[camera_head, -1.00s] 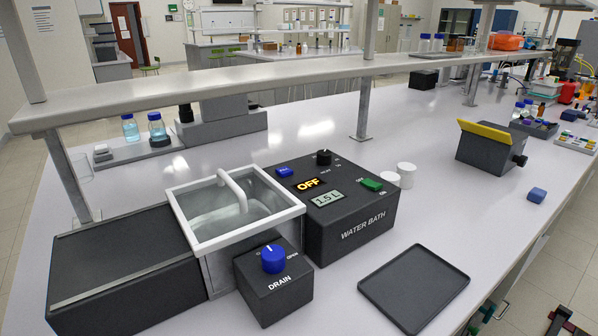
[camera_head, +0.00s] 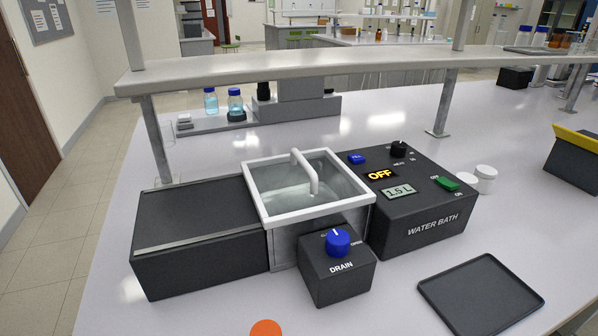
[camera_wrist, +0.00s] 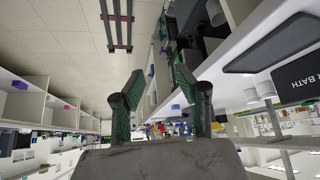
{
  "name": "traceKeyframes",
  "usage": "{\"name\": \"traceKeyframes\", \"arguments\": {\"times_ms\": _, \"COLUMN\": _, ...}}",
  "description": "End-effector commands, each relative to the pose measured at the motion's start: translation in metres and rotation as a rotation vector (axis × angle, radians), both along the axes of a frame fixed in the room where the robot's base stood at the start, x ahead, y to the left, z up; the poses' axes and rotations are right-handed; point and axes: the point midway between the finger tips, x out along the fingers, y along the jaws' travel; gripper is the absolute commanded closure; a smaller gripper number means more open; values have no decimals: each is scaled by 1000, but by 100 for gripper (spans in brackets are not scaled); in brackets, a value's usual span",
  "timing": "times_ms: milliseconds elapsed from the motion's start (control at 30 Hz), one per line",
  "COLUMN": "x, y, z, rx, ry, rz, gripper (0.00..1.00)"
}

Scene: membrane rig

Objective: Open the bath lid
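The bath is a square metal basin with a white rim (camera_head: 318,212) in the head view. A white arched handle (camera_head: 306,172) spans front to back over its middle. The inside shows through beneath it, so the lid looks see-through and lying shut on the rim, though the pane itself is hard to make out. My gripper (camera_wrist: 158,75) shows only in the wrist view. Its two dark fingers are spread apart with nothing between them. It is away from the bath, with ceiling and shelving beyond; the control box edge (camera_wrist: 300,82) shows at far right.
The black WATER BATH control box (camera_head: 424,217) reads OFF and 1.5 L. The drain box (camera_head: 340,283) with a blue knob stands in front. A low black box (camera_head: 200,235) adjoins the left. An overhead shelf (camera_head: 340,68) runs behind. A black tray (camera_head: 480,293) lies front right.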

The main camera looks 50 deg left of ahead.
Motion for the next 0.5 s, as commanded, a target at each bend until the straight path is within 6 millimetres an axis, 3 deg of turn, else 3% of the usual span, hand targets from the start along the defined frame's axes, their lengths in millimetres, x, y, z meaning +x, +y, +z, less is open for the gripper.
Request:
{"name": "traceKeyframes", "arguments": {"times_ms": 167, "x": 25, "y": 20, "z": 41, "rx": 39, "ry": 11, "rz": 9, "gripper": 68}}
{"name": "traceKeyframes", "arguments": {"times_ms": 500, "x": 112, "y": 111, "z": 157, "rx": 178, "ry": 72, "rz": 23, "gripper": 68}}
